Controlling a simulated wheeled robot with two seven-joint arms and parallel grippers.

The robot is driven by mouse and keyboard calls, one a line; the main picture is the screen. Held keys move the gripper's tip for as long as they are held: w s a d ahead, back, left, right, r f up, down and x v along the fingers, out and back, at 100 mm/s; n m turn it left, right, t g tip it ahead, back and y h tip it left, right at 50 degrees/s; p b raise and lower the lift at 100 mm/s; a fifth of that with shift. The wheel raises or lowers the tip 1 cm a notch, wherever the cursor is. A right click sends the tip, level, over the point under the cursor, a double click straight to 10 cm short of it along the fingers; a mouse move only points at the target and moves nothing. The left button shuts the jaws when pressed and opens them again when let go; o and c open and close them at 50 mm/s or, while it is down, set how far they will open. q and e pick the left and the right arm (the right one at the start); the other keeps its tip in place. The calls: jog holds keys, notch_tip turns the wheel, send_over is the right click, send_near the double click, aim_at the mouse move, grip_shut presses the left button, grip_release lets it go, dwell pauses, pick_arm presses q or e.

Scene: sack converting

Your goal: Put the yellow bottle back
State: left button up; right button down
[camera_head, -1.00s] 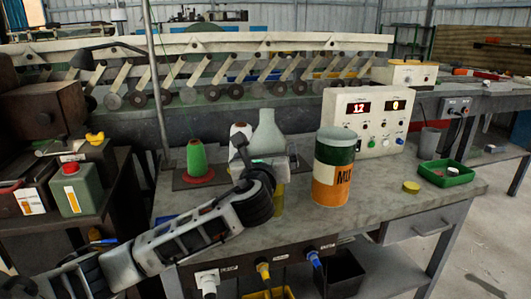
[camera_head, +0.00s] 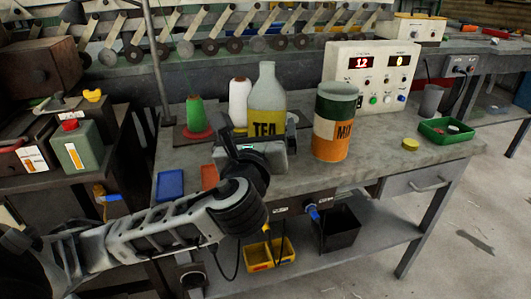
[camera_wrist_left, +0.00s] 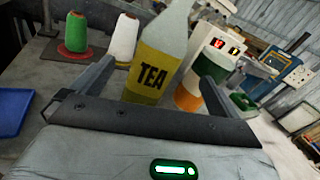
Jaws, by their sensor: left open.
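The yellow bottle (camera_head: 267,97) has a pale grey body and neck and a yellow label reading TEA. It stands upright on the grey workbench (camera_head: 385,160), just left of the orange, white and green MIX jar (camera_head: 333,122). My left gripper (camera_head: 257,132) is in front of the bottle and hides its base in the head view. In the left wrist view the bottle (camera_wrist_left: 158,55) shows between the two spread fingers of the gripper (camera_wrist_left: 155,65), and a gap shows on each side. I cannot tell how deep it is between the fingers. My right gripper is not in view.
A green cone (camera_head: 195,117) and a white cone (camera_head: 240,100) of thread stand behind left. A control box (camera_head: 372,75) stands behind the jar. A green tray (camera_head: 446,131) and a yellow lid (camera_head: 410,144) lie right. A blue tray (camera_head: 170,184) is at the front left.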

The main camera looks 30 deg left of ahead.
pick_arm(q)
jog(key=s+d+f+n+g+h, duration=0.25)
jog(key=d+f+n+h, duration=0.3)
jog(key=f, duration=0.45)
jog(key=s+d+f+n+g+h, duration=0.2)
jog(key=s+d+f+n+h, duration=0.25)
jog(key=f, duration=0.45)
jog(key=s+d+f+n+h, duration=0.2)
jog(key=s+d+f+n, duration=0.3)
jog(key=n, duration=1.1)
jog(key=s+f, duration=0.2)
jog(key=s, duration=0.1)
jog(key=shift+d+n, duration=0.3)
jog(key=shift+d, duration=0.1)
